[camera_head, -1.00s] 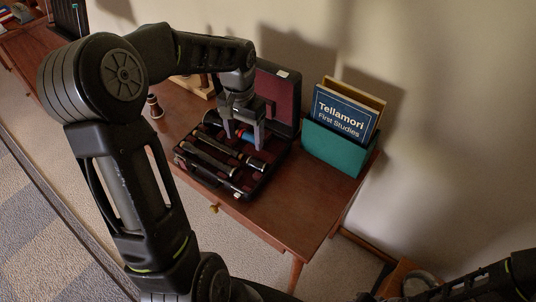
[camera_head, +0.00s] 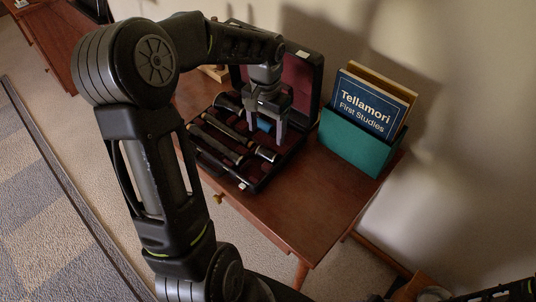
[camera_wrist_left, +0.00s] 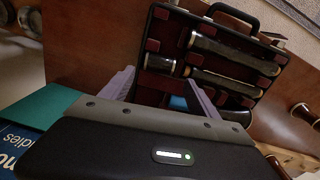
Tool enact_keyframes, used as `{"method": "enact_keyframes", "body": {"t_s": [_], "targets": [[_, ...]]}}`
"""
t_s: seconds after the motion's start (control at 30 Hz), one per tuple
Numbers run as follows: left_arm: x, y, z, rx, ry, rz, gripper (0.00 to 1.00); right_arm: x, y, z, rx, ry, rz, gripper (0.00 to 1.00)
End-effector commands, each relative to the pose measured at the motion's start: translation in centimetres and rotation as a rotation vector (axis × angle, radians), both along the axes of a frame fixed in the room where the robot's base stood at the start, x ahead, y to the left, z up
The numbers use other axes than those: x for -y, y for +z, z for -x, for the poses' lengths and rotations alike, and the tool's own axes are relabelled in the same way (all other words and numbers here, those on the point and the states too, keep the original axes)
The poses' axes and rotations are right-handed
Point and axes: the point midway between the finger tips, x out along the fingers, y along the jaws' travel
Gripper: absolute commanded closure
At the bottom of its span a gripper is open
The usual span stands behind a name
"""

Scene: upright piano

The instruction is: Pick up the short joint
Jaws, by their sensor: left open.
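An open black instrument case (camera_head: 250,186) lies on the wooden table, lined in dark red. It holds several dark joints with pale metal rings. A long joint (camera_head: 215,146) lies near the front; it also shows in the wrist view (camera_wrist_left: 235,53). A short dark piece with a pale end (camera_head: 265,153) lies near my gripper; it shows in the wrist view too (camera_wrist_left: 160,63). I cannot tell for certain which is the short joint. My left gripper (camera_head: 266,140) is open, pointing down over the case, its fingers either side of a blue item (camera_head: 264,124). Nothing is visibly held.
A teal holder (camera_head: 355,143) with books (camera_head: 368,105) stands right of the case. The case's raised lid (camera_head: 305,75) is behind my gripper. The table's front right (camera_head: 300,215) is clear. A wall rises behind. Part of my right arm shows at lower right.

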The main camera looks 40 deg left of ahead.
Motion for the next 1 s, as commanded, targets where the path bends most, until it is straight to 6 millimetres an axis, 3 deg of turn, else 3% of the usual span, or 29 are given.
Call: {"method": "enact_keyframes", "body": {"t_s": [0.23,0.63,1.0], "targets": [[0.0,-2.3,0.0,-0.003,0.000,0.001,0.30,0.0,0.2,0.0,0.000,0.000,0.000,0.64],[0.1,-3.0,0.0,-0.003,-0.001,0.001,0.30,0.0,0.4,0.0,0.000,0.000,0.000,0.64],[0.2,-7.5,-0.1,-0.002,0.000,0.001,0.30,0.0,1.3,0.1,-0.003,-0.001,0.002,0.64]]}}
